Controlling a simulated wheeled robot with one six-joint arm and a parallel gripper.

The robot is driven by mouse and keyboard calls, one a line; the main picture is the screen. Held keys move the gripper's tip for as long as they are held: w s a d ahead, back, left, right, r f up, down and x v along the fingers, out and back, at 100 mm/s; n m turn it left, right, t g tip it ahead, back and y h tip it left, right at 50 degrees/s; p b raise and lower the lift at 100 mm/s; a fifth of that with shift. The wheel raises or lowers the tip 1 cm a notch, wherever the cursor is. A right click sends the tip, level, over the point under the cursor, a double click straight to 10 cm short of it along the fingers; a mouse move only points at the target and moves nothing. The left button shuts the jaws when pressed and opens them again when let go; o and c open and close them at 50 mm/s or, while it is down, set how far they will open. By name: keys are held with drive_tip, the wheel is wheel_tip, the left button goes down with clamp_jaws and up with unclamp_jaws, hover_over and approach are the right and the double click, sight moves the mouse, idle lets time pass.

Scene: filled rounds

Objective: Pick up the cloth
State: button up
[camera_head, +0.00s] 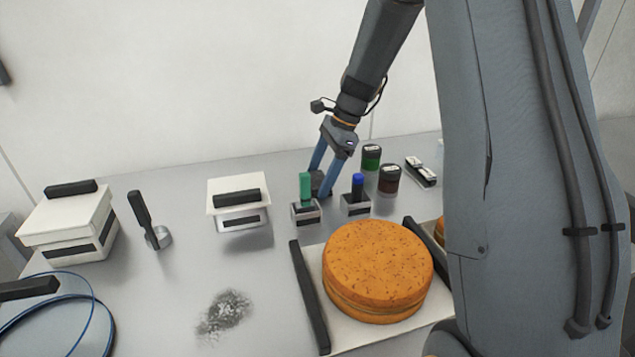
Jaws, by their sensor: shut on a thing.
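My gripper (324,186) has two blue fingers pointing down at the back of the table, behind two small holders. A small dark grey bundle (319,182) shows between the fingertips, and the fingers are shut on it. It looks like the cloth, but it is small and partly hidden by the fingers and the green-topped item in front. I cannot tell whether it touches the table.
Holders with a green item (305,187) and a blue item (357,187) stand close to my gripper. Jars (389,180) are to the right. A cake (377,270) sits on a tray in front. A grey powdery smudge (224,314) marks the table. White boxes (68,222) stand left.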

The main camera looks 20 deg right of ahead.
sight(319, 179)
drive_tip(key=shift+r, duration=0.1)
wheel_tip(319, 179, up, 10)
drive_tip(key=b, duration=0.1)
drive_tip(key=shift+b, duration=0.35)
drive_tip(key=o, duration=0.5)
drive_tip(key=c, duration=0.4)
